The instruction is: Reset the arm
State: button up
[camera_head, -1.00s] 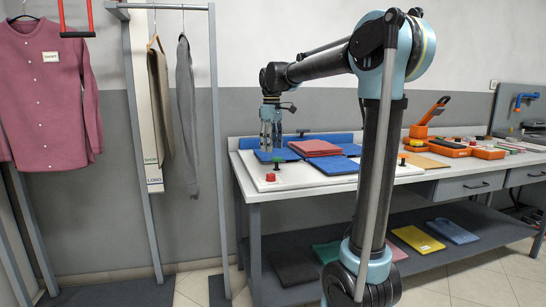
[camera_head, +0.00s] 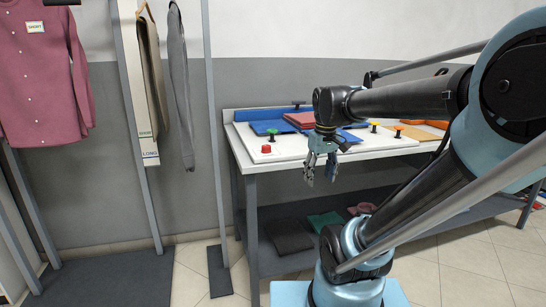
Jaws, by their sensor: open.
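My gripper (camera_head: 320,170) hangs from the end of my arm in front of the table's front edge, with its fingers pointing down. Its fingers are apart and nothing is between them. The white table (camera_head: 262,165) stands behind the gripper. A blue folded cloth (camera_head: 268,127) and a red folded cloth (camera_head: 301,119) lie on it. The gripper is apart from both cloths.
A red button (camera_head: 266,149) and a green knob (camera_head: 272,132) sit near the table's left end. Folded cloths, one dark (camera_head: 288,238), lie on the lower shelf. A maroon shirt (camera_head: 40,85) and garments (camera_head: 180,80) hang from racks at left. Floor between is clear.

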jog(key=s+d+f+m, duration=0.4)
jog(key=s+f, duration=0.5)
jog(key=f, duration=0.3)
jog(key=shift+s+f+t, duration=0.25)
jog(key=shift+s+t, duration=0.05)
jog(key=shift+s, duration=0.05)
